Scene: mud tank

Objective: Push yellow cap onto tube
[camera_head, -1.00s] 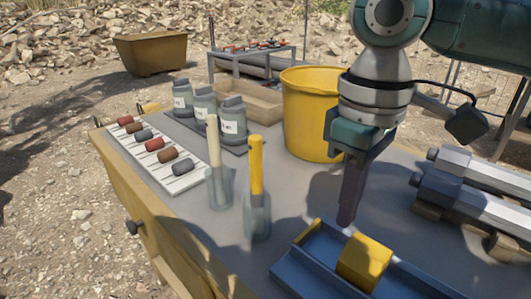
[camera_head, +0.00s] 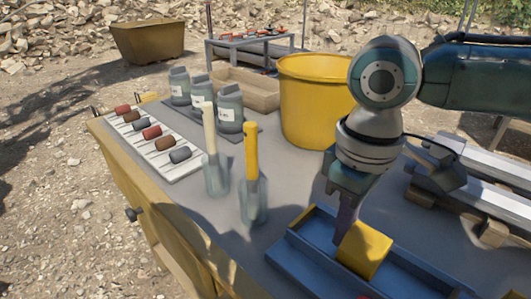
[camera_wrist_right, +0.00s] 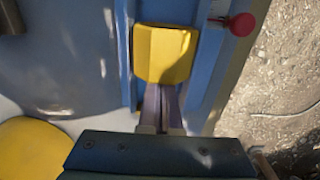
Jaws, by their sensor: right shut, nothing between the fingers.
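I cannot make out the tube clearly. My left gripper is not in view.
Two tools with pale and yellow handles (camera_head: 251,152) stand in clear holders left of the trough. A yellow bucket (camera_head: 312,100) stands behind. Grey bars (camera_head: 480,190) lie at right. A red knob (camera_wrist_right: 242,24) sits beside the trough.

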